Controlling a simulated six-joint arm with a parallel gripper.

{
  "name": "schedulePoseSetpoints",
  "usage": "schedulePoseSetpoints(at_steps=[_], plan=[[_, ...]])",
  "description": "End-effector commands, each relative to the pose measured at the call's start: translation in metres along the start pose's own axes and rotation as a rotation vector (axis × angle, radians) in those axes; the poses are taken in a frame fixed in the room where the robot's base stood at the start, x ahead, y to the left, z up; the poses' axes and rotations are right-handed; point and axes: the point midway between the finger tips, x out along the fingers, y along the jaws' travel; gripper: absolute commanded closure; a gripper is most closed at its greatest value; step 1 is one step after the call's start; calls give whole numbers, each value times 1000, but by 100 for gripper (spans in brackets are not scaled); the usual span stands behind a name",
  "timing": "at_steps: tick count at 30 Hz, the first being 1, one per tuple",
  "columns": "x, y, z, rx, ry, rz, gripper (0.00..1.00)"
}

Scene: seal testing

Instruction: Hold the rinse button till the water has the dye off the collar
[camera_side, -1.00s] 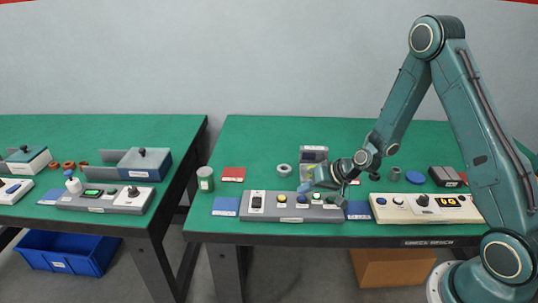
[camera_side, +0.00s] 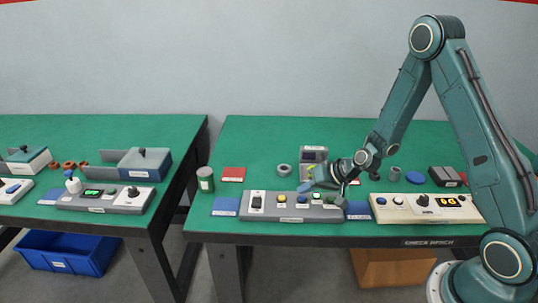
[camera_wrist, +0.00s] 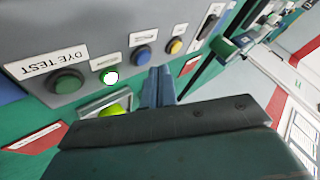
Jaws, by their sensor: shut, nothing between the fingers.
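My gripper (camera_wrist: 160,72) is shut and empty, its fingertips beside the blue button (camera_wrist: 143,54) on the grey panel (camera_wrist: 60,25). I cannot tell whether they touch it. The small labels on the buttons cannot be read; one large label reads "DYE TEST", by a green button (camera_wrist: 67,82). A lamp (camera_wrist: 110,77) on the panel glows white-green. A yellow-green patch (camera_wrist: 112,110) shows in a framed fixture below the lamp; the collar's shape is partly hidden by my gripper. In the side view my gripper (camera_side: 303,187) is low over the grey panel (camera_side: 270,213).
A cream panel (camera_side: 385,213) with knobs stands right of the grey one. A yellow button (camera_wrist: 176,46) and a black rocker switch (camera_wrist: 208,27) are also on the grey panel.

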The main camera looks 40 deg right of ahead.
Motion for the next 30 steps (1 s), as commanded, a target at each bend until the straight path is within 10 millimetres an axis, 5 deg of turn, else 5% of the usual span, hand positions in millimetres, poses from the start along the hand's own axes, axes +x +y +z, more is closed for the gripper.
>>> schedulePoseSetpoints(at_steps=[30], plan=[[6,4,4,0,0,0,100]])
